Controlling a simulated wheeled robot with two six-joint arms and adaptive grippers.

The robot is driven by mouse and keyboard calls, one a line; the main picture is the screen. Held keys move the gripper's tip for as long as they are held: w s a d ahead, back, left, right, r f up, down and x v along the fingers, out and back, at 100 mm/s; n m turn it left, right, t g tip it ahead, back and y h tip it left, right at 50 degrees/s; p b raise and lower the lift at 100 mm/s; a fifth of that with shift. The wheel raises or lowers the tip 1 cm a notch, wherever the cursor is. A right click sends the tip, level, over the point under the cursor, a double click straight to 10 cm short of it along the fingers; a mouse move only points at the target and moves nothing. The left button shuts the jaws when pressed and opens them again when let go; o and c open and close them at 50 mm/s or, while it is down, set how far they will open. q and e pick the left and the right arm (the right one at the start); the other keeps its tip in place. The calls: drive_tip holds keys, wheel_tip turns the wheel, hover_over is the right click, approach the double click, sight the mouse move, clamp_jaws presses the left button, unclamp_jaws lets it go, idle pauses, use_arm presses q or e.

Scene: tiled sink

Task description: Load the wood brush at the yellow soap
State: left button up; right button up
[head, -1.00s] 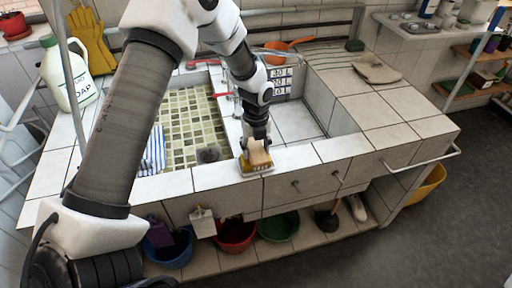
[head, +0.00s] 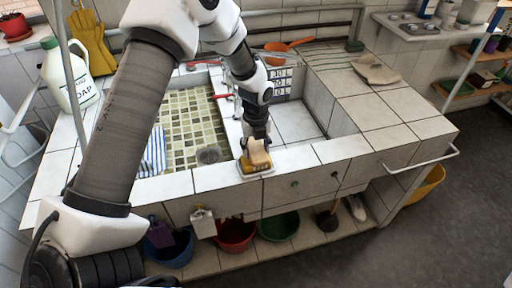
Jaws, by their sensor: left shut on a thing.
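My left gripper (head: 257,140) reaches down over the front ledge of the sink and is shut on the wood brush (head: 259,154), a small pale wooden block. The brush is right at the yellow soap (head: 246,166), which lies on a small light dish on the tiled ledge. The brush appears to touch the soap, but the gripper and brush hide part of the contact. My right gripper does not show.
The left basin (head: 190,115) has a green mosaic floor with a grey scrubber (head: 208,155) and a striped cloth (head: 155,150). The right basin (head: 295,122) looks empty. A soap jug (head: 68,80) stands at the left.

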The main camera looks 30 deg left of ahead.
sight(256, 148)
use_arm(q)
wheel_tip(256, 148, up, 6)
drive_tip(key=p, duration=0.4)
drive_tip(key=shift+p, duration=0.4)
